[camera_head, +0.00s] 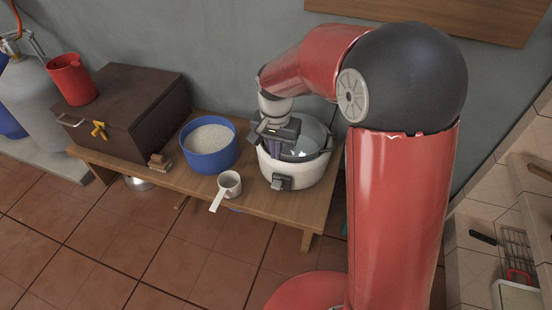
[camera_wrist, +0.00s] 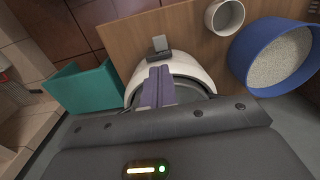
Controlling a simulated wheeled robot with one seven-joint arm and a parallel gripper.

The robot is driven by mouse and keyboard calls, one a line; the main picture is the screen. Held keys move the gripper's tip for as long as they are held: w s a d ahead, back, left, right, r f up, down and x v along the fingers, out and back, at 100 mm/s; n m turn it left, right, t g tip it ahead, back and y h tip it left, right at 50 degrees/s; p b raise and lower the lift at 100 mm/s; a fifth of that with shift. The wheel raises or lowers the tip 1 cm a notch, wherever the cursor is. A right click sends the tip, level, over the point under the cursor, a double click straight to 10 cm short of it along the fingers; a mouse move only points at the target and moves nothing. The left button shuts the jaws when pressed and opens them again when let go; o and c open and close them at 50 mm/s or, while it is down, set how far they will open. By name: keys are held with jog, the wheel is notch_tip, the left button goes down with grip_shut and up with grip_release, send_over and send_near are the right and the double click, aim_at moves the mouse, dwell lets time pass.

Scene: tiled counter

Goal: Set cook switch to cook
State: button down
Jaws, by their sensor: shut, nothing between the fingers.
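The white rice cooker (camera_head: 300,178) stands on the low wooden bench, with a grey rim and inner pot showing at its top. Its cook switch (camera_head: 281,182) is a dark panel with a light lever on the front. In the wrist view the switch (camera_wrist: 160,45) juts from the white cooker body (camera_wrist: 195,48), just beyond my fingertips. My gripper (camera_wrist: 156,78) is shut and empty, its two purple-grey fingers together over the cooker and pointing toward the switch. In the head view my gripper (camera_head: 285,150) is over the cooker's front; contact with the switch cannot be told.
A blue tub of rice (camera_head: 209,158) and a white cup with a handle (camera_head: 229,184) stand left of the cooker on the wooden bench (camera_head: 255,198). A brown chest (camera_head: 125,112) with a red cup (camera_head: 70,80) is further left. A teal box (camera_wrist: 85,90) shows beside the cooker.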

aim_at(276, 186)
notch_tip(276, 186, down, 12)
jog(key=shift+f+b, duration=0.1)
jog(key=shift+b, duration=0.75)
notch_tip(276, 186, down, 4)
jog(key=shift+r+b, duration=0.1)
jog(key=shift+b, duration=1.1)
jog(key=shift+s, duration=0.1)
jog(key=shift+r+p, duration=0.3)
jog(key=shift+p, duration=0.1)
notch_tip(276, 186, up, 14)
jog(key=p, duration=0.4)
